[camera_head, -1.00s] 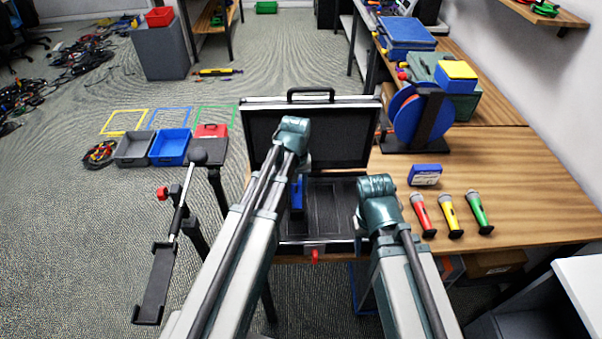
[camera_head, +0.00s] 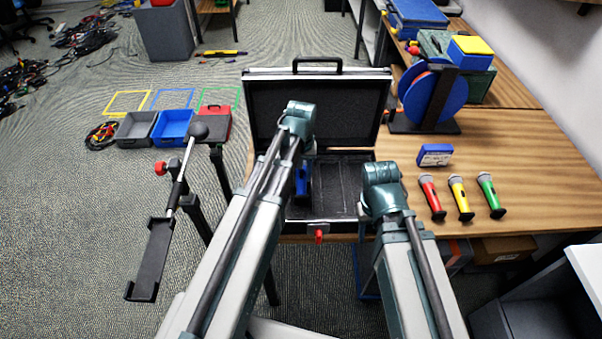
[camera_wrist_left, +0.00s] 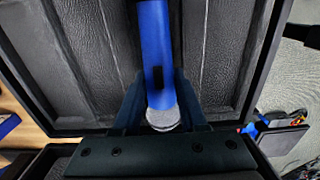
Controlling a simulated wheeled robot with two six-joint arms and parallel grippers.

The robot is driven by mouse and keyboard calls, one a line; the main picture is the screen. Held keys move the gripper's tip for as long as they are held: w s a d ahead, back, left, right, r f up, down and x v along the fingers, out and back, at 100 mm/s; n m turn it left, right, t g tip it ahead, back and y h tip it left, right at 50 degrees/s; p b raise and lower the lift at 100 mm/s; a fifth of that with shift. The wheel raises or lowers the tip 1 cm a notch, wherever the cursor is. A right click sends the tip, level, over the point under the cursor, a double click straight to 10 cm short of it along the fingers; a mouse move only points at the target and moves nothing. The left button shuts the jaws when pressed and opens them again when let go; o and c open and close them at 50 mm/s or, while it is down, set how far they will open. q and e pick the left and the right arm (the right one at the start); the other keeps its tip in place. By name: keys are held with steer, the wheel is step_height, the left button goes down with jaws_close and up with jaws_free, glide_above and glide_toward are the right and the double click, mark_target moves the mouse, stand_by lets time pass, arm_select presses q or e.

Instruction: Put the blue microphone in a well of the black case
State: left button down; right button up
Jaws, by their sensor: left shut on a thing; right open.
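The black case (camera_head: 263,118) stands open on the table, lid up at the back. Its lined wells, split by ridges, show in the left wrist view (camera_wrist_left: 216,60). My left gripper (camera_wrist_left: 160,98) is shut on the blue microphone (camera_wrist_left: 155,40), with a finger on each side near its grey head. The microphone is lined up along a well between two ridges. I cannot tell whether it touches the well floor. In the head view the microphone (camera_head: 302,180) shows at the left part of the case, and my arm hides the left jaws. My right jaws are hidden behind my right arm.
Red (camera_head: 431,197), yellow (camera_head: 460,199) and green (camera_head: 490,195) microphones lie right of the case. A blue box (camera_head: 434,155) and a blue cable reel (camera_head: 432,98) are behind them. A phone-type holder on a stand (camera_head: 153,258) is at the left.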

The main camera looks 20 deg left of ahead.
mark_target(301, 172)
arm_select(q)
steer(key=shift+f+b, duration=0.45)
steer(key=shift+f, duration=0.35)
arm_select(e)
steer(key=shift+f, duration=0.85)
arm_select(q)
steer(key=shift+f+b, duration=0.65)
arm_select(e)
steer(key=shift+f, duration=0.65)
arm_select(q)
steer(key=shift+c, duration=1.8)
jaws_free()
step_height(301, 172, up, 14)
steer(key=p, duration=1.4)
steer(key=s+d+f+m+y+b, duration=0.1)
steer(key=s+d+m, duration=0.6)
steer(key=s, duration=0.8)
steer(key=d+f+b, duration=0.1)
steer(key=d, duration=0.2)
steer(key=shift+d+f+b, duration=0.3)
steer(key=shift+d+b, duration=0.05)
arm_select(e)
step_height(301, 172, up, 11)
steer(key=shift+r, duration=0.15)
